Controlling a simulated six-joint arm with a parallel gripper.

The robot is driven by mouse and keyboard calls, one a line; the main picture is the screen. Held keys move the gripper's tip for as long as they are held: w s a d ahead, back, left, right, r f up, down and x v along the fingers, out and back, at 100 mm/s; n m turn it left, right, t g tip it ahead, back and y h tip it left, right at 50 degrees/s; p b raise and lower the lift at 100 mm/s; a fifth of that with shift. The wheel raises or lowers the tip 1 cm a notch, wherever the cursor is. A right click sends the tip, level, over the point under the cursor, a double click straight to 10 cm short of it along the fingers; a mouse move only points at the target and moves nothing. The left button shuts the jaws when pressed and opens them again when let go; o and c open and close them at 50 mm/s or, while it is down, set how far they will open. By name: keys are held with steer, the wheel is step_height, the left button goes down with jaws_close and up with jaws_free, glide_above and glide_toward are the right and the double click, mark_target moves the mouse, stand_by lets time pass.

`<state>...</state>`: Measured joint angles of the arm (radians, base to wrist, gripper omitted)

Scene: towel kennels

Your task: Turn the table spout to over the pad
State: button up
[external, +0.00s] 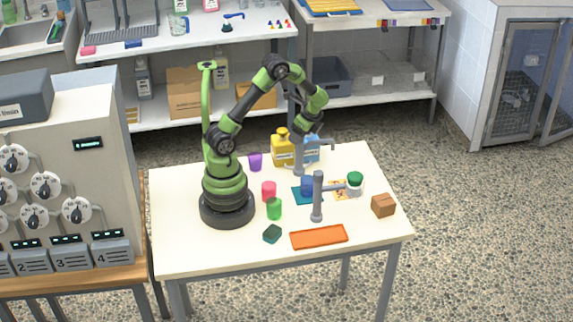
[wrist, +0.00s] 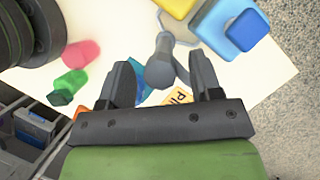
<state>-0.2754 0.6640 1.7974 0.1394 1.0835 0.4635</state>
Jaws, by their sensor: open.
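Two grey taps stand on the table. The front tap (external: 317,198) has its spout pointing right, toward a green-lidded white jar. My gripper (external: 301,137) is open and points down at the back tap. In the wrist view a grey tap (wrist: 160,67) shows between my open fingers (wrist: 162,80); contact cannot be told.
An orange tray (external: 318,237), dark green block (external: 272,233), jar (external: 355,184) and brown box (external: 383,205) are around the front tap.

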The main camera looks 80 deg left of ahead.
steer(key=shift+s+a+f, duration=0.1)
steer(key=shift+f, duration=0.2)
jaws_close()
